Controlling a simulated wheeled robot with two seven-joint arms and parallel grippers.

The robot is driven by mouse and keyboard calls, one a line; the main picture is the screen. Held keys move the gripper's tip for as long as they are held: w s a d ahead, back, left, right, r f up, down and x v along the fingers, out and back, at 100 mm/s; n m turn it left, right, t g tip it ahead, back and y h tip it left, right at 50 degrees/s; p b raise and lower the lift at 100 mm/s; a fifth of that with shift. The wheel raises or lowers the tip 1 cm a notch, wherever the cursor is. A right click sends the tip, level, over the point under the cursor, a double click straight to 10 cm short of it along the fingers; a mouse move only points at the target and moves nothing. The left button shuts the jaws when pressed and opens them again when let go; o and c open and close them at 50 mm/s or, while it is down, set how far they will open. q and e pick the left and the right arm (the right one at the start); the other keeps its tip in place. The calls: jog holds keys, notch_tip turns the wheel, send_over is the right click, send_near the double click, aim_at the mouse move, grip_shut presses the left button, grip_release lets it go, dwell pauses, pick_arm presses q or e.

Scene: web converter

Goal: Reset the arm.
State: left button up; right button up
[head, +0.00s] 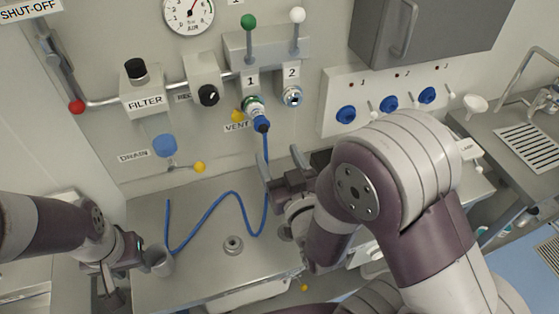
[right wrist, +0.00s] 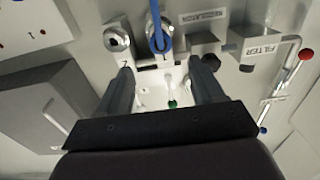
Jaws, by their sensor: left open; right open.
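My right gripper (head: 280,178) is open and empty in front of the wall panel, right of the blue hose (head: 266,180). In the right wrist view its two fingers (right wrist: 163,88) stand apart with nothing between them. The hose hangs from port 1 (head: 254,104) by a blue connector (head: 261,124) and bends across the bench to near the cup.
The steel bench (head: 205,278) carries a small round metal fitting (head: 233,245). Port 2 (head: 292,96) is empty. Green (head: 248,21) and white (head: 296,15) levers rise above the ports. A grey cabinet (head: 430,30) and blue knobs (head: 389,104) are on the right. A sink (head: 525,145) stands far right.

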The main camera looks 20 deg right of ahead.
jog(key=s+a+f+g+b, duration=0.1)
jog(key=s+f+g, duration=0.3)
jog(key=f+g, duration=0.65)
jog(key=s+d+f+g+h+b, duration=0.1)
jog(key=s+d+f+g+b, duration=0.2)
jog(key=s+d+g+b, duration=0.2)
jog(key=shift+s+f+g, duration=0.35)
jog(key=shift+s+g, duration=0.2)
jog(key=shift+a, duration=0.1)
